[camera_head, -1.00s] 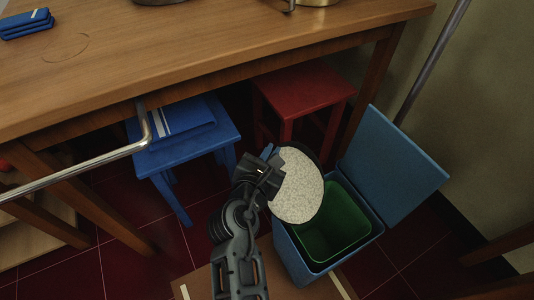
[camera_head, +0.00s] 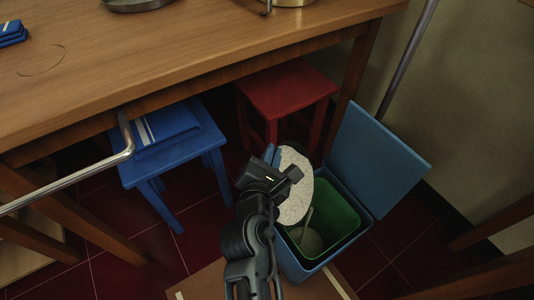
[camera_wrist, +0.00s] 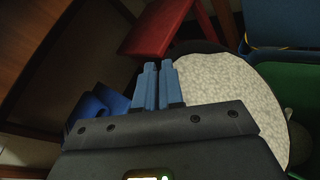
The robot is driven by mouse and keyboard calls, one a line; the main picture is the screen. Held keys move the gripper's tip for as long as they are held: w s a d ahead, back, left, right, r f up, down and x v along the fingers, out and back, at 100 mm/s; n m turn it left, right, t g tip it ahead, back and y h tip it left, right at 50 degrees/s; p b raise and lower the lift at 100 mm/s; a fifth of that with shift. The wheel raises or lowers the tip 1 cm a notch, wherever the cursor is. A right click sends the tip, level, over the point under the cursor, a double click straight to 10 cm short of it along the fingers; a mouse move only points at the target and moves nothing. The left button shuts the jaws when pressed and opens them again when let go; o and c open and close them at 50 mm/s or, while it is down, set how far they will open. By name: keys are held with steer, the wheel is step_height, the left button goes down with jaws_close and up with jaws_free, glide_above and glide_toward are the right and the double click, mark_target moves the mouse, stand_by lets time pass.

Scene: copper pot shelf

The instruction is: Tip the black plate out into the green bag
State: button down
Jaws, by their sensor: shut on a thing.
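My gripper (camera_head: 272,155) is shut on the rim of the black plate, with its blue fingers close together in the wrist view (camera_wrist: 157,85). The black plate (camera_head: 297,185) shows a pale speckled face and is tilted steeply, over the left side of the bin. Its dark rim shows in the wrist view (camera_wrist: 200,47). The green bag (camera_head: 345,217) lines the open blue bin, to the right of and below the plate. A pale rounded thing (camera_head: 312,242) with a thin stick-like part lies inside the bag. The plate hides part of the bag's opening.
The blue bin (camera_head: 296,262) has its lid (camera_head: 378,155) swung open to the right. A red stool (camera_head: 287,92) and a blue stool (camera_head: 170,168) with a blue item on it stand by the wooden table (camera_head: 200,65). A metal rail (camera_head: 70,187) crosses at left.

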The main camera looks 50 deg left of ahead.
steer(key=w+d+r+m+y+p, duration=0.1)
steer(key=w+d+r+m+p, duration=0.1)
steer(key=d, duration=0.2)
steer(key=w+d+r+m+y+p, duration=0.1)
steer(key=w+d+r+m+p, duration=0.1)
steer(key=d+p, duration=0.1)
steer(key=shift+w+d+m+t+p, duration=0.2)
steer(key=shift+d+m+t+p, duration=0.15)
steer(key=shift+d, duration=0.45)
stand_by(0.9)
steer(key=shift+w+d+m+p, duration=0.15)
steer(key=shift+d+m+p, duration=0.15)
steer(key=shift+p, duration=0.2)
steer(key=shift+w+d+r+m+p, duration=0.15)
steer(key=shift+w+d+m+p, duration=0.15)
steer(key=shift+d+p, duration=0.6)
steer(key=shift+w+d+r+m+p, duration=0.1)
steer(key=shift+w+d+m+p, duration=0.35)
steer(key=shift+p, duration=1.5)
steer(key=w+d+f+m+t+y+b, duration=0.1)
steer(key=w+d+f+m, duration=0.1)
steer(key=d, duration=0.5)
steer(key=shift+w+d+f+m+t, duration=0.15)
steer(key=shift+w+f+m+t, duration=0.25)
steer(key=shift+w+m, duration=0.65)
steer(key=shift+s+m, duration=0.25)
steer(key=shift+s, duration=0.05)
